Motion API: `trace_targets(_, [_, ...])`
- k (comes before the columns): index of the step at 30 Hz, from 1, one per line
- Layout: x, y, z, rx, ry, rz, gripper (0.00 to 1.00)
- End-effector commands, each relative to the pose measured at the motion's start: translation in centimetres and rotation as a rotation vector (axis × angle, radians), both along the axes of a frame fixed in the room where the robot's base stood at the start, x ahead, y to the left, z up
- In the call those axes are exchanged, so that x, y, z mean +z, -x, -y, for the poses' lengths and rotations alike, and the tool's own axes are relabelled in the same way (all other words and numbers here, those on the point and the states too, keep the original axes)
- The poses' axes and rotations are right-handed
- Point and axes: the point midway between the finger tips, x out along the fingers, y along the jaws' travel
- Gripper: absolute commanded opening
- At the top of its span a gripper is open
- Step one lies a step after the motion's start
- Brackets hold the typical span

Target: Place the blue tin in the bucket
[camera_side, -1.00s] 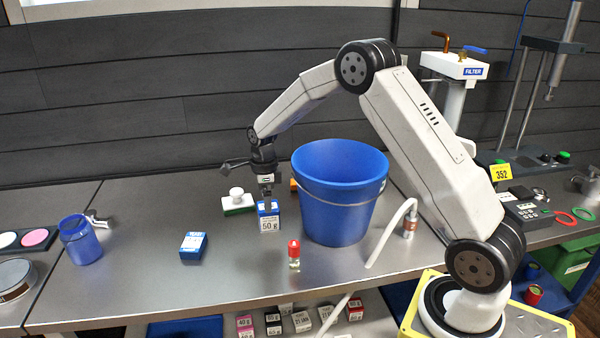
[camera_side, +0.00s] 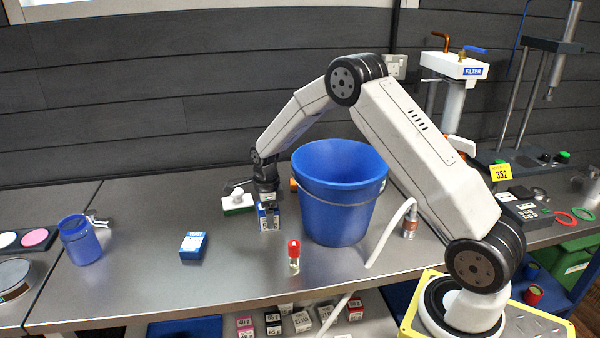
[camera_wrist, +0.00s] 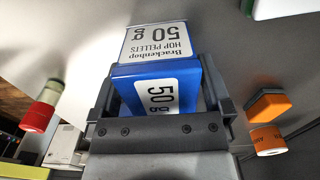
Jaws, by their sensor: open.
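The blue tin (camera_side: 268,223) with a white "50 g" label stands upright on the steel bench, just left of the bucket. In the wrist view the tin (camera_wrist: 155,70) shows its blue lid and a "Brackenhop hop pellets" label. My gripper (camera_side: 267,207) points down over the tin. In the wrist view my gripper (camera_wrist: 160,112) is open, with a finger on each side of the tin's top. I cannot tell whether the fingers touch it. The blue bucket (camera_side: 338,195) stands upright right of the tin, its inside partly visible.
A red-capped vial (camera_side: 294,258) stands in front of the bucket. A blue yeast box (camera_side: 193,246) lies to the left, and a white-handled brush (camera_side: 237,202) sits behind. A blue jar (camera_side: 80,241) stands far left. A white hose (camera_side: 390,232) curves right of the bucket.

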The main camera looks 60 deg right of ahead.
Motion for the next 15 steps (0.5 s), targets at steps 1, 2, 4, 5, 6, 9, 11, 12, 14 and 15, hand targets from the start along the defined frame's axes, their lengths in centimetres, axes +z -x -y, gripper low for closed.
trace_targets(1, [0.02,-0.01,0.0,0.0,0.0,0.0,1.0])
trace_targets(2, [0.03,-0.01,0.0,0.0,0.0,0.0,1.0])
trace_targets(4, [0.04,-0.01,0.0,0.0,0.0,0.0,1.0])
trace_targets(5, [0.04,-0.01,0.0,0.0,0.0,0.0,1.0])
trace_targets(6, [0.04,-0.01,0.0,0.0,0.0,0.0,1.0])
trace_targets(9, [0.05,-0.01,0.0,0.0,0.0,0.0,0.94])
trace_targets(11, [0.05,-0.01,0.0,0.0,0.0,0.0,0.75])
trace_targets(12, [0.05,-0.01,0.0,0.0,0.0,0.0,0.62])
trace_targets(14, [0.05,-0.01,0.0,0.0,0.0,0.0,0.43])
trace_targets(15, [0.06,-0.01,0.0,0.0,0.001,0.001,0.3])
